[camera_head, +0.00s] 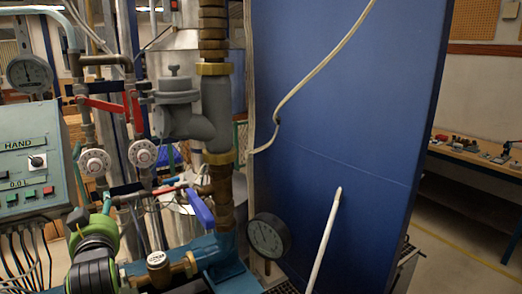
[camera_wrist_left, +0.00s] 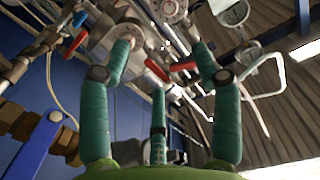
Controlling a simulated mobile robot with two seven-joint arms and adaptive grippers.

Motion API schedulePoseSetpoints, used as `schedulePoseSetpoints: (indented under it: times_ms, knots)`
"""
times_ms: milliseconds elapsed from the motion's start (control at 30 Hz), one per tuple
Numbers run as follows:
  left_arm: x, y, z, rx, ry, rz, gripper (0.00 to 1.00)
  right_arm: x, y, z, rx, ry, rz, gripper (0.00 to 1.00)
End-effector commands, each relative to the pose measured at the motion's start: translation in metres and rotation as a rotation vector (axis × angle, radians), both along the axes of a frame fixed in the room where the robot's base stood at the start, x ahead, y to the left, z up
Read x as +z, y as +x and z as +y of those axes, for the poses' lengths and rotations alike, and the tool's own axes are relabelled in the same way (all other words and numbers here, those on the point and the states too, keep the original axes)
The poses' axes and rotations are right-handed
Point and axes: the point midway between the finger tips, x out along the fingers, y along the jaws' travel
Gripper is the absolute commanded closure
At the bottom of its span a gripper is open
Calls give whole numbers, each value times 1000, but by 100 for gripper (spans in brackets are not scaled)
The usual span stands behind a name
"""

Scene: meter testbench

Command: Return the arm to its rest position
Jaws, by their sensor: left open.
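My left gripper (camera_head: 92,205) is at the lower left of the head view, in front of the pipework and beside the control box. Its green wrist shows there, and its fingers are partly lost against the pipes. In the left wrist view the teal fingers of the left gripper (camera_wrist_left: 160,62) are spread apart with nothing between them. They point up towards the pipes and red-handled valves. My right gripper is in neither view.
A control box (camera_head: 30,160) stands at left. White round handwheels (camera_head: 95,161), a blue lever (camera_head: 200,208), a brass-fitted pipe (camera_head: 216,110) and a black gauge (camera_head: 269,237) are close by. A large blue panel (camera_head: 345,130) fills the middle right. A bench (camera_head: 475,160) stands behind it.

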Motion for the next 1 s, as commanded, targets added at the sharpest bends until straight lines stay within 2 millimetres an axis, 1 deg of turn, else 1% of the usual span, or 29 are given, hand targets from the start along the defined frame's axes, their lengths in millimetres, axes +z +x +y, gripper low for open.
schedulePoseSetpoints:
  times_ms: [33,167,233,267,300,367,400,467,500,567,600,667,700,800,867,1000]
  knots:
    - [-23,-5,-4,-16,-7,49,36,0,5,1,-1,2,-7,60]
    - [-71,-19,-19,-65,-37,157,36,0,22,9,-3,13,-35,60]
    - [-99,-30,-28,-95,-56,226,36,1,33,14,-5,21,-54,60]
    - [-112,-36,-32,-108,-62,257,36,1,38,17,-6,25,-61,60]
    - [-130,-45,-39,-129,-76,303,36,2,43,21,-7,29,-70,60]
    - [-159,-62,-50,-160,-98,379,36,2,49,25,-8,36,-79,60]
    - [-180,-76,-58,-184,-115,438,36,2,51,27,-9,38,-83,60]
    - [-212,-101,-72,-223,-141,535,36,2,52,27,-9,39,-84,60]
    - [-233,-120,-82,-250,-163,601,36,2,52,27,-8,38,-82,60]
    - [-260,-148,-96,-285,-192,697,36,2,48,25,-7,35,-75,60]
    - [-274,-166,-103,-307,-210,750,36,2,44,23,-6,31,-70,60]
    - [-291,-190,-114,-335,-233,826,36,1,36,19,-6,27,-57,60]
    - [-301,-206,-120,-349,-248,870,36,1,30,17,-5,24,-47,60]
    - [-320,-241,-133,-385,-281,969,36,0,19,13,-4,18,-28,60]
    - [-329,-261,-140,-404,-299,1025,36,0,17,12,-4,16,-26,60]
    - [-344,-306,-155,-444,-337,1143,36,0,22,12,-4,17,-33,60]
